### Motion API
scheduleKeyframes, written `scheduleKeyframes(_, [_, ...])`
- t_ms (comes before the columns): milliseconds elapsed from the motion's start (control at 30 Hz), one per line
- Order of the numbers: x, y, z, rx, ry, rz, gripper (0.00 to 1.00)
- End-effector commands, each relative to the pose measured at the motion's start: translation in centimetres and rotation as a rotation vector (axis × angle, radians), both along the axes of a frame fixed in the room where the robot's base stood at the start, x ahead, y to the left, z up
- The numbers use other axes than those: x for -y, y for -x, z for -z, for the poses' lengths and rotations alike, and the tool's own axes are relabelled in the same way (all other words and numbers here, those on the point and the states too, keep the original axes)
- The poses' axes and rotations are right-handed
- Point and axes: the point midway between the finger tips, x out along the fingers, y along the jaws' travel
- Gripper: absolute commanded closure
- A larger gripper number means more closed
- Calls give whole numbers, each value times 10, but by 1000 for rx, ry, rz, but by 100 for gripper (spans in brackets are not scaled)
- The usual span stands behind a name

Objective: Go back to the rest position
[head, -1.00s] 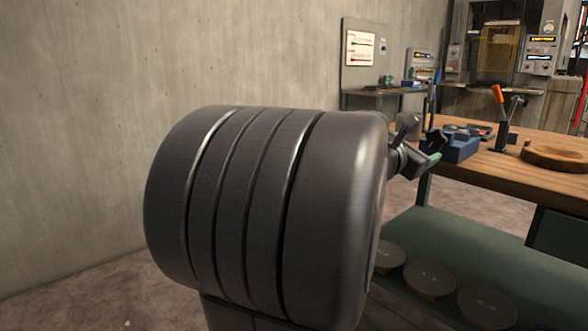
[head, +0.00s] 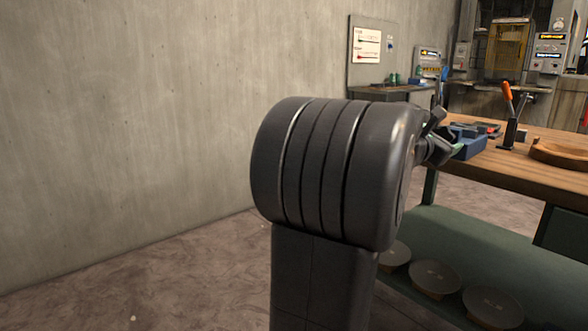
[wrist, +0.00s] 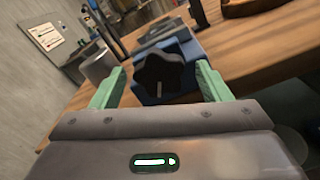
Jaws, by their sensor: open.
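My gripper (wrist: 157,88) is open in the wrist view, its two green fingers spread apart. A black star-shaped knob (wrist: 162,72) on a blue device (wrist: 188,52) shows between and beyond the fingers. I cannot tell how far the fingers are from it, but they are not closed on it. In the head view my gripper (head: 448,148) shows small beside the blue device (head: 468,143) at the bench's left end. My own dark arm link fills the middle of that view and hides part of the gripper.
The wooden bench (head: 510,170) carries an orange-handled lever (head: 508,108) and a round wooden piece (head: 562,153). Below, a green shelf (head: 440,232) holds several round discs (head: 435,277). A concrete wall (head: 150,110) stands at the left. Open floor (head: 170,270) lies before it.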

Motion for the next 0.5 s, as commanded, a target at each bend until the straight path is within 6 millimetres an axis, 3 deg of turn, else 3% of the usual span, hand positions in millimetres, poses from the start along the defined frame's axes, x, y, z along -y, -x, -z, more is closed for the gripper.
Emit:
scheduleKeyframes(233, [-15, 12, -1, 0, 1, -2, 30])
scheduleKeyframes(500, [-51, 43, -1, 1, -1, -2, 30])
